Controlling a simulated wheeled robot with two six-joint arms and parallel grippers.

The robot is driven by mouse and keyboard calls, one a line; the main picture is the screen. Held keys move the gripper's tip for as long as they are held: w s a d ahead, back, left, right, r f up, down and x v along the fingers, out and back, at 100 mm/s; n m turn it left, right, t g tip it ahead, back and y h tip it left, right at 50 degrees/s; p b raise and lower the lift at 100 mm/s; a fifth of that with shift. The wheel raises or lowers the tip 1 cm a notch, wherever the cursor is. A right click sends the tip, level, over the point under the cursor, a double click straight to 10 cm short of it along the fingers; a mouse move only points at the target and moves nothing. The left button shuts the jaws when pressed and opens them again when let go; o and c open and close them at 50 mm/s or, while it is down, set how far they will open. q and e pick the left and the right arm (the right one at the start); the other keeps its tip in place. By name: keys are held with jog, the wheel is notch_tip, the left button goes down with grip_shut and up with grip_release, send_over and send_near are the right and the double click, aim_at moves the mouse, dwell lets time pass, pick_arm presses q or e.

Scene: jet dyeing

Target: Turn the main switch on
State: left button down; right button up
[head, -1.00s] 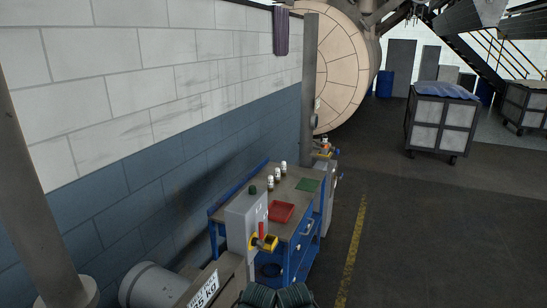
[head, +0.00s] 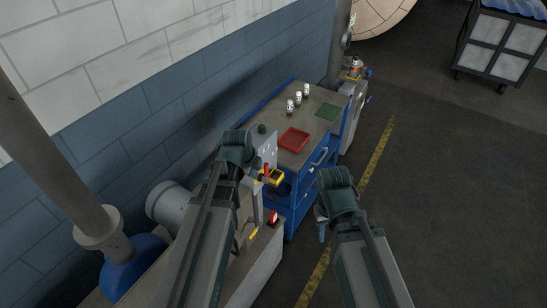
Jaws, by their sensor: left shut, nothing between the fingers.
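The main switch looks to be the small red handle on a yellow mount (head: 272,177), on the front of a grey control box (head: 266,146) with a dark green knob on top. My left arm reaches up from the bottom, and its wrist covers the left part of the box. My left gripper (head: 254,170) is shut and empty, just left of the yellow mount; I cannot tell whether it touches. The handle's exact position is too small to read. My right gripper (head: 321,224) hangs over the floor to the right of the box, and its fingers are unclear.
A low bench with a small red item (head: 273,217) lies in front. Open floor with a yellow line (head: 376,150) is at right.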

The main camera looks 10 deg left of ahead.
pick_arm(q)
jog(key=shift+w+a+r+m, duration=0.2)
jog(key=shift+w+r+m, duration=0.1)
jog(key=shift+w, duration=0.1)
jog(key=b, duration=0.9)
send_over(266, 177)
jog(key=s, duration=0.2)
notch_tip(266, 177, down, 9)
jog(key=shift+s+a+f, duration=0.1)
jog(key=shift+s+a, duration=0.05)
jog(key=shift+a, duration=0.1)
